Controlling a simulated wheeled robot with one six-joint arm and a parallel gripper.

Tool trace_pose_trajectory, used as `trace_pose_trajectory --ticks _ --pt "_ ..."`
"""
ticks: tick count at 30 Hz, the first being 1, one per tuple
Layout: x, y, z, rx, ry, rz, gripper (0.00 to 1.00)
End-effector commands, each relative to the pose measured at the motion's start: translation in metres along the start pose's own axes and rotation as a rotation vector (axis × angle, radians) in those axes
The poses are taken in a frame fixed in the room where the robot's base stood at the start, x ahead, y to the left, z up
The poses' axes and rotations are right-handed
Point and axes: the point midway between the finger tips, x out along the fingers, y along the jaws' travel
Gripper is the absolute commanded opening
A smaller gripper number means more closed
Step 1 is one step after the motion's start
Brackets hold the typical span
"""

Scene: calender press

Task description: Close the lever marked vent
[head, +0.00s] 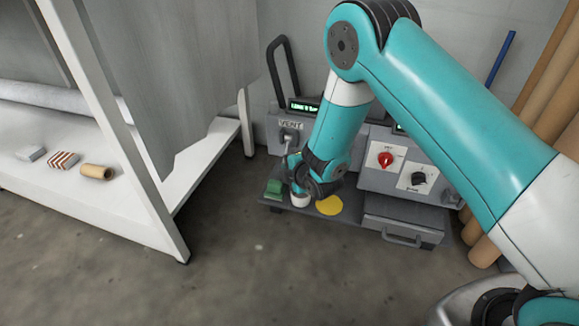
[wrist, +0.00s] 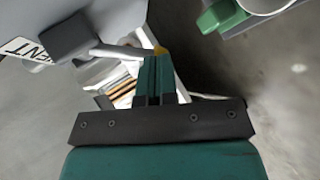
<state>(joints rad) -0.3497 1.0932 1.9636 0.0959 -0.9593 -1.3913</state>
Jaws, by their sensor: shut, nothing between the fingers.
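The vent lever (head: 287,139) is on the left front of the grey press, just under its VENT label (head: 290,125). In the wrist view a dark block beside the VENT label (wrist: 24,50) carries a pale grey lever rod (wrist: 118,51) that reaches toward my fingertips. My gripper (head: 291,162) is in front of the press's left part, close by the lever. In the wrist view my gripper (wrist: 157,58) has its fingers together with nothing between them, beside the rod's end. I cannot tell whether they touch it. My wrist hides part of the press.
A green block (head: 273,188), a white cup (head: 300,200) and a yellow disc (head: 329,206) are on the low shelf below my gripper. A red knob (head: 385,160) and a black knob (head: 418,179) sit to the right. A white-framed table (head: 90,210) stands left.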

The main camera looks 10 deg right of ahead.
Motion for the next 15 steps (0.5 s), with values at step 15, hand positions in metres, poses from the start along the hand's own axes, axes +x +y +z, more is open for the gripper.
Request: trace_pose_trajectory --ticks 15 --pt "-0.008 0.015 0.002 0.006 -0.004 0.0 0.0"
